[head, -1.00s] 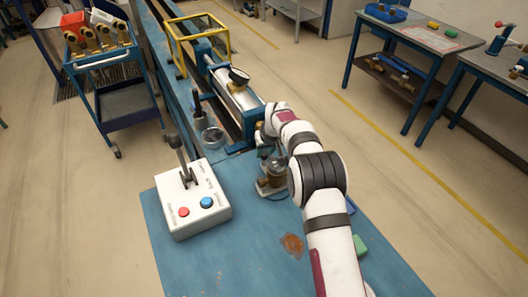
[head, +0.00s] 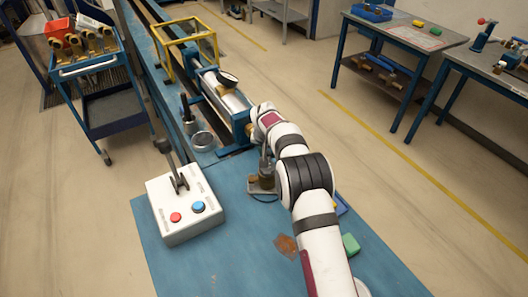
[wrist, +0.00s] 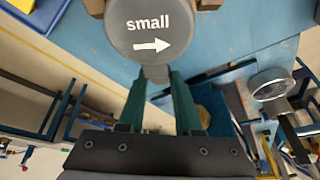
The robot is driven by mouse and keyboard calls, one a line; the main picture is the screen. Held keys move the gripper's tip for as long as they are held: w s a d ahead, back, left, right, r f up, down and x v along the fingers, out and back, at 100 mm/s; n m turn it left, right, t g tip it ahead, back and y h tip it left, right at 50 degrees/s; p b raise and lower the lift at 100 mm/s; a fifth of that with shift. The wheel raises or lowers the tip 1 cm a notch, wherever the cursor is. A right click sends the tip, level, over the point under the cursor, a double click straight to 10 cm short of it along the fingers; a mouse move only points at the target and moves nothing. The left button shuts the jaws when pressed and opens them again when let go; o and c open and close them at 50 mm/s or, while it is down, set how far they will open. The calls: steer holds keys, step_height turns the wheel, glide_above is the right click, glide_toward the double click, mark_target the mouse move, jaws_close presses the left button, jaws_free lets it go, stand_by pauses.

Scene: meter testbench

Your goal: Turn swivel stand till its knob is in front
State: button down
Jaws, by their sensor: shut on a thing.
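The swivel stand's round grey top (wrist: 150,25) fills the upper middle of the wrist view; it bears the word "small" and a white arrow pointing right. Its grey knob (wrist: 157,73) sticks out from the lower edge of the top, towards me. My gripper (wrist: 157,80) has its two green fingers shut on the knob, one on each side. In the head view the stand (head: 262,182) is on the blue bench, left of my arm and partly hidden by it. The fingers cannot be made out clearly there.
A glass-like round dish (head: 203,141) and a cylinder rig (head: 230,100) lie beyond. A brown patch (head: 286,245) and green block (head: 350,244) are in front.

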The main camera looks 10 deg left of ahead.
steer(key=shift+w+d+m+h, duration=0.1)
steer(key=shift+d+m+h, duration=0.25)
steer(key=shift+d+m, duration=0.35)
steer(key=shift+d+m+h, duration=0.35)
steer(key=shift+d+m, duration=0.05)
steer(key=shift+m, duration=0.6)
steer(key=shift+d+m+h, duration=0.5)
steer(key=shift+d+m, duration=0.3)
steer(key=shift+m, duration=0.4)
steer(key=shift+s+d+m+g+h, duration=0.25)
steer(key=shift+d+m, duration=0.2)
steer(key=shift+m, duration=0.3)
steer(key=shift+s+d+m+g+h, duration=0.2)
steer(key=shift+d+m, duration=0.25)
steer(key=shift+m, duration=0.3)
steer(key=shift+s+d+m+g+h, duration=0.25)
steer(key=shift+s+d+m, duration=0.1)
steer(key=shift+m, duration=0.3)
steer(key=shift+s+d+m+g+h, duration=0.1)
steer(key=shift+s+d+m+h, duration=0.2)
steer(key=shift+m, duration=0.35)
steer(key=shift+s+d+m, duration=0.1)
steer(key=shift+d+m, duration=0.1)
steer(key=shift+m, duration=0.1)
steer(key=c, duration=0.6)
jaws_free()
steer(key=v, duration=1.5)
steer(key=shift+r, duration=0.4)
